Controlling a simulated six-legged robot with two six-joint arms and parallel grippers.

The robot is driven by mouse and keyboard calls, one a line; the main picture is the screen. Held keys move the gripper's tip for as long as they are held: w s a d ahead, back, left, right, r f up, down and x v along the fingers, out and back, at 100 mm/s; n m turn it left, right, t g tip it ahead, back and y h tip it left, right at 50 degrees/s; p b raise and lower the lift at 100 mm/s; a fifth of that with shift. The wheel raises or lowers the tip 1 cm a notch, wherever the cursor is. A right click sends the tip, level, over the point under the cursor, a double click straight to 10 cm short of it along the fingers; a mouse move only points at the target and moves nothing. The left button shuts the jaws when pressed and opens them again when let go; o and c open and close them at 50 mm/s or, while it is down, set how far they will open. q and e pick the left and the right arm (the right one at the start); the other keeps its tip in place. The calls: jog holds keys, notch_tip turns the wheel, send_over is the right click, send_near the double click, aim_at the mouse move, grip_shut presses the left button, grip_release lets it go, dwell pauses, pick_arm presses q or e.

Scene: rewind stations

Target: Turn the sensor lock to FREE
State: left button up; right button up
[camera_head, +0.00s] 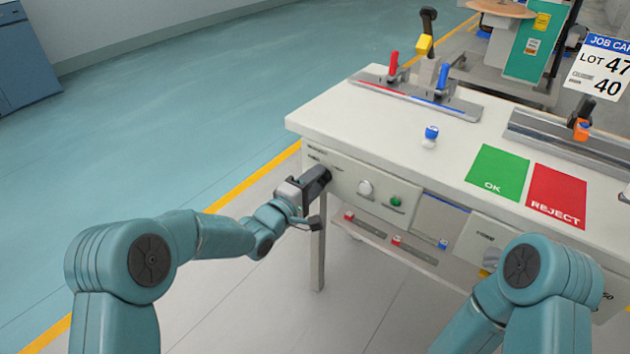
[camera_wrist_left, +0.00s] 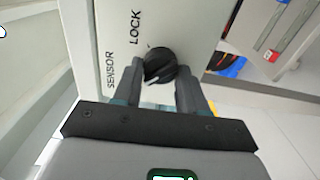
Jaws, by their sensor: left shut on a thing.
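The sensor lock is a round black knob (camera_wrist_left: 160,65) with a white pointer mark, on a pale panel lettered SENSOR LOCK (camera_wrist_left: 122,50). In the left wrist view it sits between my left gripper's two fingers (camera_wrist_left: 163,82), which are shut on it. The white mark points toward the lower left of that view. The FREE marking cannot be made out. In the head view my left gripper (camera_head: 318,180) is against the left end of the bench's front panel (camera_head: 345,180) and hides the knob. My right gripper is out of view.
The white bench top (camera_head: 360,125) holds a blue-capped item (camera_head: 431,134), a green OK pad (camera_head: 497,172) and a red REJECT pad (camera_head: 556,195). Floor left of the bench is clear.

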pick_arm(q)
jog(key=o, duration=1.1)
jog(key=shift+c, duration=0.2)
jog(key=p+v, duration=0.2)
jog(key=v, duration=1.4)
jog(key=shift+s, duration=0.2)
jog(key=shift+a, duration=0.1)
